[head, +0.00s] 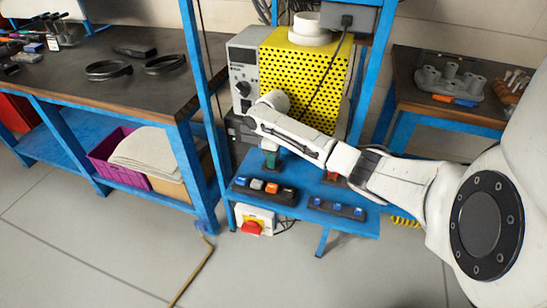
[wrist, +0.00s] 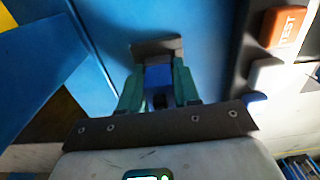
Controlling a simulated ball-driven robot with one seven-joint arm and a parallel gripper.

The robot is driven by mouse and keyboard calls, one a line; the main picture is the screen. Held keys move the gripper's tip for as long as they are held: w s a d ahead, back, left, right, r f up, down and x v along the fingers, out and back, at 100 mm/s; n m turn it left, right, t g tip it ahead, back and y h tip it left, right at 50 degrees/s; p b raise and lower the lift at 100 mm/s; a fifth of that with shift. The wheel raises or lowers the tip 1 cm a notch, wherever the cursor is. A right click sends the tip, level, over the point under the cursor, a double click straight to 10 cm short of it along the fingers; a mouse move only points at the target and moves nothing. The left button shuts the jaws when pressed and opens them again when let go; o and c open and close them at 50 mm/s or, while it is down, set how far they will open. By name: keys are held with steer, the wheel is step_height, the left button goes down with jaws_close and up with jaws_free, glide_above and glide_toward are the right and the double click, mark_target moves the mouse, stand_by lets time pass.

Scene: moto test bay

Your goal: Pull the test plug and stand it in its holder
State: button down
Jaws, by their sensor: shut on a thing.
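My gripper (wrist: 157,88) shows two green fingers in the wrist view, shut on a blue piece (wrist: 158,73), which I take to be the test plug. A grey-brown flat part (wrist: 158,47) lies at the far end of the blue piece; I cannot tell whether the two are joined. In the head view my gripper (head: 271,159) points down, low over the blue shelf (head: 310,188), behind a button panel. The plug is hidden there by the fingers. I cannot make out its holder for certain; a small red-orange part (head: 335,178) shows partly behind my arm.
The button panel (head: 265,198) is close to my gripper; its orange TEST button (wrist: 285,28) shows in the wrist view. A second panel (head: 335,210) lies to the right. A yellow perforated housing (head: 322,70) and blue posts stand behind. A red switch (head: 251,228) hangs below.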

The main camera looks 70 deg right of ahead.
steer(key=shift+f, duration=0.1)
steer(key=c, duration=0.7)
jaws_free()
steer(key=shift+c, duration=0.2)
step_height(320, 180, up, 11)
steer(key=shift+f, duration=0.1)
